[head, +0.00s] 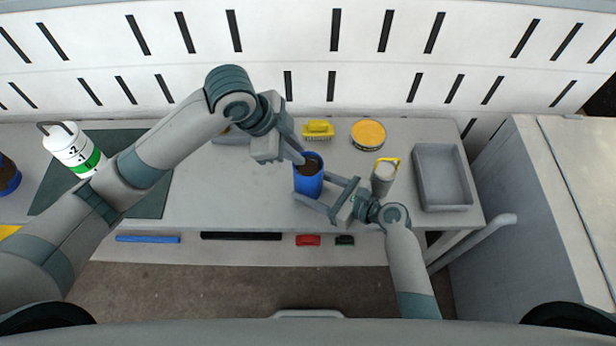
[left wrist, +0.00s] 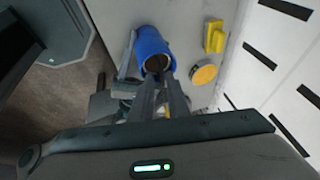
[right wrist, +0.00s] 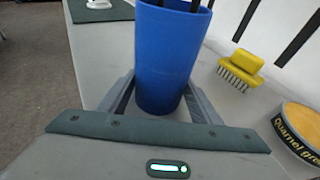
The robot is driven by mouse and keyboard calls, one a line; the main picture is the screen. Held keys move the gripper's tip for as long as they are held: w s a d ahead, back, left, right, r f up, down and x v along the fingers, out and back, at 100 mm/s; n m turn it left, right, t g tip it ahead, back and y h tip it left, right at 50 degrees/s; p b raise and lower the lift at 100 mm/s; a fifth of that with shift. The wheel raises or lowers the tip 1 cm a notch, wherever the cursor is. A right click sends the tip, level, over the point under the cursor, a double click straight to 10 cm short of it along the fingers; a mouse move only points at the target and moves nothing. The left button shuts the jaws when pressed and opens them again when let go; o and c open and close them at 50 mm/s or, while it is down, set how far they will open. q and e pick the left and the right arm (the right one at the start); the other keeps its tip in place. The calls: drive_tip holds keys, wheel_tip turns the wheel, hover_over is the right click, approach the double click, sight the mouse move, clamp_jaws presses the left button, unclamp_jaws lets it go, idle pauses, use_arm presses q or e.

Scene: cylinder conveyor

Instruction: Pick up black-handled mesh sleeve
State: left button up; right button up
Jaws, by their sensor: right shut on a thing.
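A blue open-topped cylinder (head: 308,184) stands upright near the middle of the table, with a dark brown inside. My right gripper (right wrist: 158,92) is shut around its lower side. My left gripper (head: 302,160) points down at its mouth. In the left wrist view the left fingertips (left wrist: 160,75) are at or inside the rim; whether they grip anything is hidden. Two dark bars enter the cylinder's top in the right wrist view. I cannot pick out a mesh sleeve for sure. A white container (head: 72,147) with a dark handle and green band stands at the far left.
A yellow brush (head: 318,129) and a yellow-topped tin (head: 368,134) lie behind the cylinder. A white vessel with a yellow handle (head: 383,178) stands close right of my right gripper. A grey tray (head: 421,178) is at the right. A dark green mat (head: 150,200) lies left.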

use_arm(q)
drive_tip(key=shift+x, duration=2.6)
drive_tip(key=shift+w, duration=0.1)
clamp_jaws()
drive_tip(key=shift+r, duration=0.2)
wheel_tip(320, 180, up, 18)
idle(0.3)
drive_tip(key=shift+f, duration=0.1)
